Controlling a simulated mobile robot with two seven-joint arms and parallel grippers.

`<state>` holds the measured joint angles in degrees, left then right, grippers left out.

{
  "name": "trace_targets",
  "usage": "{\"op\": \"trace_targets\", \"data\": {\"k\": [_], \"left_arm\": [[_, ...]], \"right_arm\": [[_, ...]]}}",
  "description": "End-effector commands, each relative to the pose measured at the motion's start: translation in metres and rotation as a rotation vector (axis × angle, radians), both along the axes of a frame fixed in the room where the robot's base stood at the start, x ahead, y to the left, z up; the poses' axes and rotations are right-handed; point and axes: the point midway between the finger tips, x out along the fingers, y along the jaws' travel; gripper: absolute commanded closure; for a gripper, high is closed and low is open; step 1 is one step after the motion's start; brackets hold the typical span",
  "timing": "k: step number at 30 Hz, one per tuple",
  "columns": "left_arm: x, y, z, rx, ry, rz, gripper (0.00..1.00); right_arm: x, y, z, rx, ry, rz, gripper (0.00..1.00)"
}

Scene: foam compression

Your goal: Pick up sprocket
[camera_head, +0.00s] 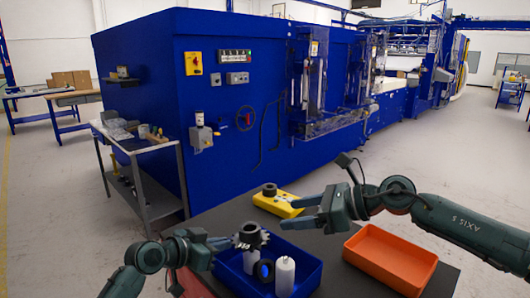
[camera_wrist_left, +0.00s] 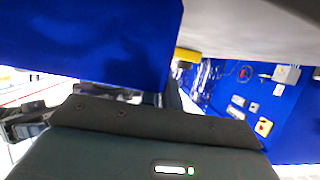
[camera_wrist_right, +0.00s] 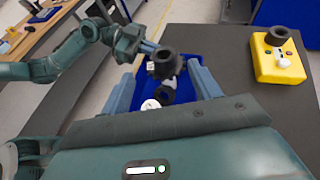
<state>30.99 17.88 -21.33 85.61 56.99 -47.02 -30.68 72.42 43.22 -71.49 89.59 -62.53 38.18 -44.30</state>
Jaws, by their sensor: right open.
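A dark toothed sprocket (camera_head: 250,236) shows at the left part of the blue bin (camera_head: 312,275), above a pale cylinder (camera_head: 251,262). It appears dark in the right wrist view (camera_wrist_right: 163,64). My left gripper (camera_head: 228,243) is at the sprocket's left side, its fingertips close to it or touching; whether it grips is unclear. The left wrist view does not show the sprocket clearly. My right gripper (camera_head: 288,211) is open and empty, above and behind the bin; in the right wrist view its fingers (camera_wrist_right: 165,85) spread on either side of the bin area.
A black ring (camera_head: 264,270) and a white cylinder (camera_head: 285,275) are in the blue bin. A yellow box (camera_head: 272,206) with a dark ring on top stands behind it. An orange tray (camera_head: 391,257) lies at right on the dark table (camera_head: 335,222). A large blue machine (camera_head: 150,90) stands behind.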

Motion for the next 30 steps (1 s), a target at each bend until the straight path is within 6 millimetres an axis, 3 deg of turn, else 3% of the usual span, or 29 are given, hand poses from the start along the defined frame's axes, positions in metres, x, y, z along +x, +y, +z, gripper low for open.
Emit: {"op": "trace_targets", "data": {"k": [5, 13, 23, 26, 30], "left_arm": [[0.0, 0.0, 0.001, -0.001, -0.001, 0.0, 1.0], [0.0, 0.0, 0.001, -0.001, -0.001, 0.0, 1.0], [0.0, 0.0, 0.001, -0.001, -0.001, 0.0, 1.0], [0.0, 0.0, 0.001, -0.001, -0.001, 0.0, 1.0], [0.0, 0.0, 0.001, -0.001, -0.001, 0.0, 1.0]], "right_arm": [[0.006, 0.01, 0.004, -0.045, 0.013, 0.027, 0.23], [0.028, 0.049, 0.018, -0.366, 0.135, 0.089, 0.01], [0.029, 0.061, 0.038, -0.691, 0.295, 0.017, 0.0], [0.029, 0.064, 0.032, -0.718, 0.311, 0.007, 0.0], [0.031, 0.072, 0.009, -0.722, 0.316, 0.007, 0.0]]}}
